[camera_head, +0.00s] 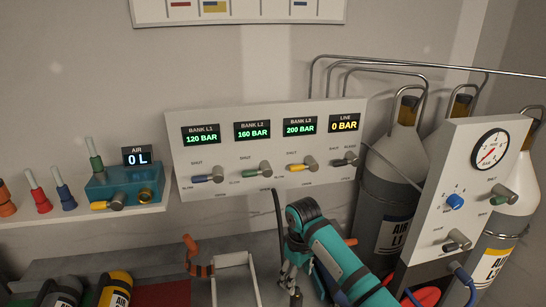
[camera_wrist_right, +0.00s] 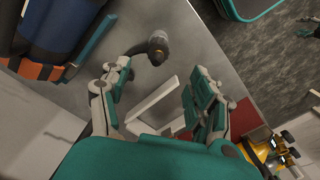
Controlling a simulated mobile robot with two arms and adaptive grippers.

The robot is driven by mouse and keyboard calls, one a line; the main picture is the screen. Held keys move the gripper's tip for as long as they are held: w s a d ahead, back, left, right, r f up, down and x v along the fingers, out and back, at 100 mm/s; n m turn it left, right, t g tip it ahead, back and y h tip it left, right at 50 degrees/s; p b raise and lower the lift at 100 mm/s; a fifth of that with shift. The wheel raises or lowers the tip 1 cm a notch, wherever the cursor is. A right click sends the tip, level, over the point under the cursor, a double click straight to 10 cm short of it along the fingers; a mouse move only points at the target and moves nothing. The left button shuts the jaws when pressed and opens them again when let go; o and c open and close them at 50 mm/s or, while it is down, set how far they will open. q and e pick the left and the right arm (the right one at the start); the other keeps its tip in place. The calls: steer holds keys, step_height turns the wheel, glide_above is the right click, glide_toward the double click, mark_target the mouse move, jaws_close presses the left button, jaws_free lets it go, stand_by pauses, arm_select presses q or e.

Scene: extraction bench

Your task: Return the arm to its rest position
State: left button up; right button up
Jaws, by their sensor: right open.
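My right arm (camera_head: 345,262) is teal and black and reaches in from the bottom right of the head view. Its gripper (camera_head: 291,282) points down over the grey bench, just right of a white open frame (camera_head: 234,261). In the right wrist view the two fingers of my right gripper (camera_wrist_right: 157,85) stand well apart, with nothing held between them. The white frame (camera_wrist_right: 150,108) shows beyond and between the fingers. My left arm and gripper do not show in the head view.
A white panel (camera_head: 180,166) with pressure displays stands behind my arm. Tall gas cylinders (camera_head: 392,192) and a gauge panel (camera_head: 478,190) stand close on the right. An orange-handled fitting (camera_head: 197,262) and yellow cylinder (camera_head: 116,288) are left. A shelf (camera_head: 50,233) holds coloured connectors.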

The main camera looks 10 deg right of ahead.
steer(key=s+a+f+m+t+y, duration=0.1)
steer(key=s+f, duration=0.3)
steer(key=s, duration=0.4)
steer(key=s+f+m+t+y, duration=0.1)
steer(key=s+f, duration=0.4)
steer(key=s, duration=0.4)
steer(key=s+d+r+m+t+h, duration=0.1)
steer(key=s+d+r, duration=0.2)
steer(key=s, duration=0.5)
steer(key=s+d+r+m+t+h, duration=0.15)
steer(key=s+d, duration=0.25)
steer(key=s, duration=0.4)
step_height(320, 180, down, 30)
steer(key=s+g+b, duration=0.1)
steer(key=g+b, duration=0.1)
steer(key=b, duration=0.2)
steer(key=s+d+f+g+b, duration=0.1)
steer(key=s+d+f+b, duration=0.1)
steer(key=s+f, duration=1.5)
step_height(320, 180, down, 2)
steer(key=shift+d+f+b, duration=0.15)
steer(key=shift+d+b, duration=0.25)
steer(key=shift+b, duration=0.35)
steer(key=shift+g+y, duration=0.25)
